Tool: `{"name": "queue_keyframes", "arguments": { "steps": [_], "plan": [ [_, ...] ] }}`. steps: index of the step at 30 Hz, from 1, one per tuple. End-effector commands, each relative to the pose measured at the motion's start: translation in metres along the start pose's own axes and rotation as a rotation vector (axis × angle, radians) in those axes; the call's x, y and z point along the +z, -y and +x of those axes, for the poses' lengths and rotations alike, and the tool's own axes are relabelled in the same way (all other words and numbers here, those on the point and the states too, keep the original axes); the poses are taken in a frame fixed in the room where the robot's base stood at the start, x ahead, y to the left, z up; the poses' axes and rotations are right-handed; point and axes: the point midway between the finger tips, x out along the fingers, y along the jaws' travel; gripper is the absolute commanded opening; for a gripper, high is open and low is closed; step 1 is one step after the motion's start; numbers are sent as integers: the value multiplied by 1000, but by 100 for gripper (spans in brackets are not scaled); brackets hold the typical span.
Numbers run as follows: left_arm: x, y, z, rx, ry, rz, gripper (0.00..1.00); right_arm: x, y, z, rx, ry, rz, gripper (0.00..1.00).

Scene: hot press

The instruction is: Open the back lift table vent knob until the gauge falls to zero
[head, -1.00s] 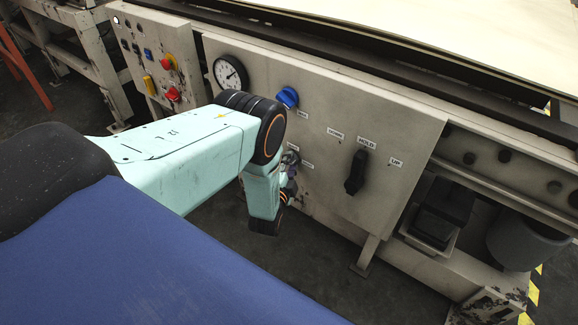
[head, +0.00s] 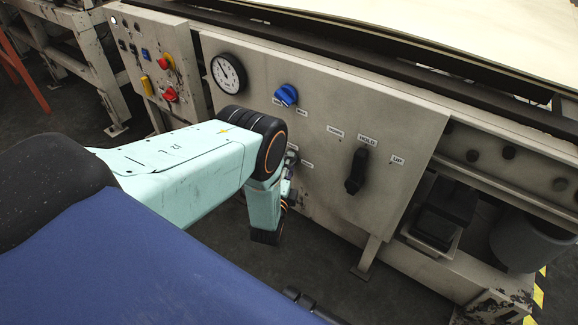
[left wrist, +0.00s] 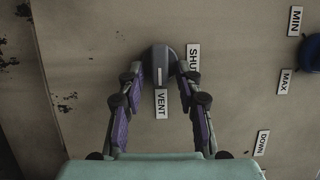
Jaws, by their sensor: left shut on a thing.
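The grey vent knob (left wrist: 164,64) sits on the press panel between the SHUT and VENT labels. Its light mark points down in the left wrist view, toward the VENT label (left wrist: 160,103). My left gripper (left wrist: 163,72) is shut on the knob, with a purple-padded finger on each side of it. In the head view my own left arm and wrist hide most of the knob and the fingertips. The round gauge (head: 228,73) shows at the panel's upper left; its needle points to the upper left, but its numbers are too small to read. My right gripper is out of view.
A blue knob (head: 286,95) is to the right of the gauge. A black lever knob (head: 356,172) stands under the HOLD label. A control box with red switches (head: 170,94) is at the left. A panel leg (head: 367,256) stands below.

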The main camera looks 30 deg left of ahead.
Motion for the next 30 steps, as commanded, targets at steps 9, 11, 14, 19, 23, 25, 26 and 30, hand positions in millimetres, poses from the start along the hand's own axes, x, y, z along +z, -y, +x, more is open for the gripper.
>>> {"name": "queue_keyframes", "arguments": {
  "steps": [9,11,14,19,23,25,26,30],
  "plan": [
    [1,1,1,-2,2,1,40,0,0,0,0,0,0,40],
    [1,1,1,-2,2,0,40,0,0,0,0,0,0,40],
    [1,1,1,-1,2,0,40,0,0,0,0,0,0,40],
    [0,0,-4,2,1,0,40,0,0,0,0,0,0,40],
    [0,-1,-21,3,0,1,40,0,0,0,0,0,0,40],
    [0,0,-34,4,0,2,40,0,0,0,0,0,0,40],
    [0,-1,-41,4,0,1,40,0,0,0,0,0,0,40],
    [0,-1,-70,4,0,1,40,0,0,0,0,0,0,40]
  ]
}}
